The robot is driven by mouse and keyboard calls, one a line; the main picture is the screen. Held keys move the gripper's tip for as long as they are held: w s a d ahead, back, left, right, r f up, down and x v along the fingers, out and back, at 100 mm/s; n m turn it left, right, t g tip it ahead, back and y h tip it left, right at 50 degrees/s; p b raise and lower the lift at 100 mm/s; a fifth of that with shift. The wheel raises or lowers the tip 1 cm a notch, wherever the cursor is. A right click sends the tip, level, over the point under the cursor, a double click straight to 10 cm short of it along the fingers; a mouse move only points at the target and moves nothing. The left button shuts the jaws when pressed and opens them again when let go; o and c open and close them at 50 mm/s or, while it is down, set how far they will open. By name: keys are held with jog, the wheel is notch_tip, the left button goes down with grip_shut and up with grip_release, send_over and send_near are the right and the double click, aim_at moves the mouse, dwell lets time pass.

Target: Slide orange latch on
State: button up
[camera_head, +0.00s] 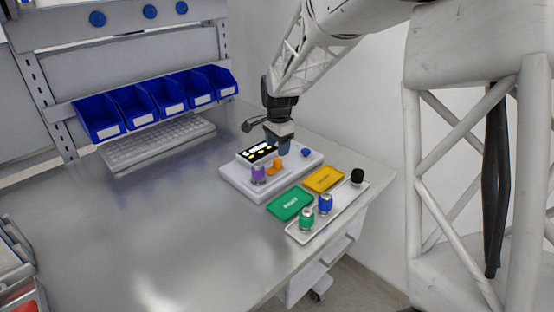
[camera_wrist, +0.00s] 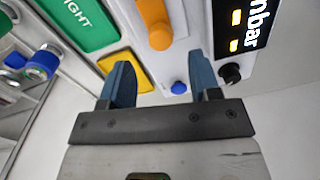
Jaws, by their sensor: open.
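The orange latch (camera_head: 276,164) sits on top of a pale box (camera_head: 240,184) with a black display. In the wrist view, the orange latch (camera_wrist: 157,28) is at the top, its rounded end lying beyond and between my fingertips. My gripper (camera_head: 284,150) is over the rear part of the box, close behind the latch in the head view. In the wrist view, my gripper (camera_wrist: 161,72) has its two blue fingers wide apart, with nothing held between them. I cannot tell the exact height gap between fingers and latch.
The box also carries a purple-topped part (camera_head: 258,174), a blue button (camera_head: 305,152) and a black knob (camera_wrist: 230,73). A green tray (camera_head: 290,204) and a yellow tray (camera_head: 323,180) lie in front. A white tray (camera_head: 345,205) holds green, blue and black-topped parts.

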aim_at(277, 160)
jog(key=shift+w+f, duration=0.1)
jog(key=shift+f, duration=2.75)
jog(key=shift+c, duration=0.5)
